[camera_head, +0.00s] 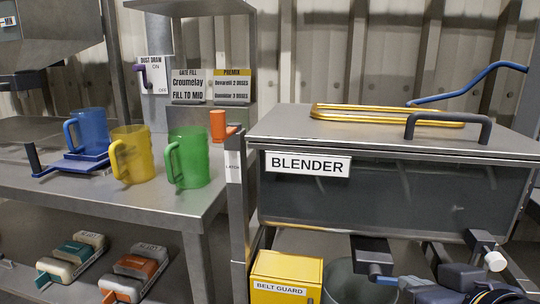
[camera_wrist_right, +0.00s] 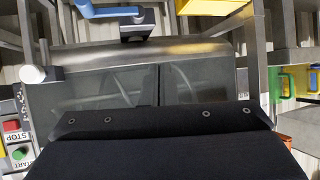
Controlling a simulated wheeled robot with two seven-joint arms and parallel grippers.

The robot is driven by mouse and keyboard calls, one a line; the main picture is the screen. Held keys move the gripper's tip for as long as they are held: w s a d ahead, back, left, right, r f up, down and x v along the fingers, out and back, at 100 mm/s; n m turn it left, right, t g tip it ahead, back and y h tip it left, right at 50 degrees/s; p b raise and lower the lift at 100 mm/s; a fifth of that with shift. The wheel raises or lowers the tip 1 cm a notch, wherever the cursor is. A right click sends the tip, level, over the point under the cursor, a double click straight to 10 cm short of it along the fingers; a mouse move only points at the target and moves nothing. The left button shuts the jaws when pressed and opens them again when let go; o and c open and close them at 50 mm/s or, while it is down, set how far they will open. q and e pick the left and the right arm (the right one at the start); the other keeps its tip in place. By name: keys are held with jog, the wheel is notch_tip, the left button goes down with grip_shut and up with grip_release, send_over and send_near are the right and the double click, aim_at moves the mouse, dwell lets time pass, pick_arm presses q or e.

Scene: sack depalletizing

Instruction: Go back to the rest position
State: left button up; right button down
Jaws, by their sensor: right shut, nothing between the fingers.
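My right gripper (camera_head: 418,287) is at the lower right of the head view, below the front of the blender (camera_head: 400,190). Its jaws are shut and empty. Its dark arm runs off the lower right edge. In the wrist view the dark gripper body fills the bottom, and the scene appears upside down. The fingertips do not show clearly there. The blender's front panel (camera_wrist_right: 100,88) lies beyond the gripper. A blue lever (camera_wrist_right: 95,10) on a black block shows near the top, apart from the gripper. My left gripper is not in view.
A yellow belt guard (camera_head: 285,275) and a grey bucket (camera_head: 345,283) stand under the blender. A white knob (camera_head: 495,261) juts out at right. Blue, yellow and green mugs (camera_head: 188,160) stand on the left bench. Stop and start buttons (camera_wrist_right: 14,126) show at the wrist view's left.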

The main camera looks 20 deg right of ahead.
jog(key=a+f+n+g+y, duration=0.1)
jog(key=a+f+g+y, duration=0.25)
jog(key=f, duration=0.75)
jog(key=a+f+g+y, duration=0.3)
jog(key=a+f, duration=0.1)
jog(key=f, duration=0.7)
notch_tip(320, 180, up, 38)
jog(key=p, duration=3.7)
jog(key=shift+f, duration=0.15)
jog(key=shift+h, duration=0.25)
